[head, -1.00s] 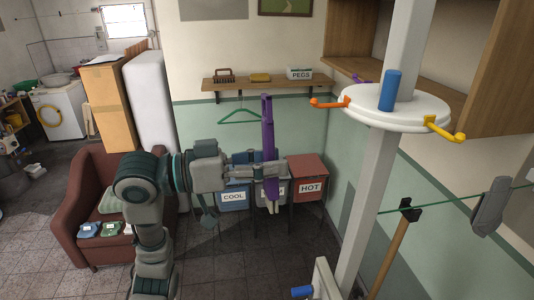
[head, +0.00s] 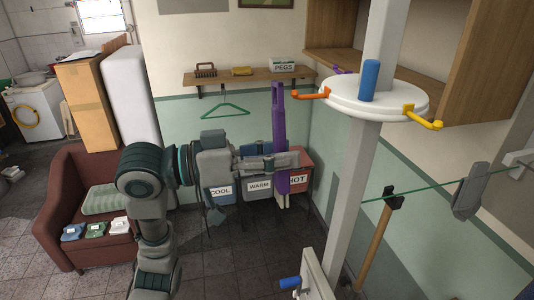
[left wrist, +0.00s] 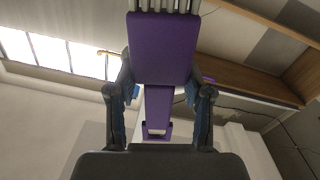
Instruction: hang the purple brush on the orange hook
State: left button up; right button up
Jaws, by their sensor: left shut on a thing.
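The purple brush (head: 279,125) stands upright in my left gripper (head: 284,161), which is shut on it around its lower part. The orange hook (head: 312,95) sticks out to the left from a white round disc (head: 385,102) on a post. In the head view the brush's top end is just left of the hook's tip, with a small gap; I cannot tell the depth between them. In the left wrist view the brush (left wrist: 161,50) runs between the fingers of the left gripper (left wrist: 160,100), bristles at the top edge. My right gripper is not in view.
The disc also carries a blue peg (head: 370,80), a yellow hook (head: 425,118) and a purple hook (head: 340,70) behind. A shelf (head: 240,78) and bins (head: 258,188) stand behind the arm.

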pick_arm(q)
jog(key=shift+f+x, duration=0.2)
jog(key=shift+x, duration=0.65)
jog(key=shift+f+x, duration=0.2)
jog(key=shift+x, duration=0.65)
jog(key=shift+f+x, duration=0.2)
jog(key=shift+x, duration=0.7)
jog(key=o, duration=1.2)
jog(key=shift+c, duration=0.2)
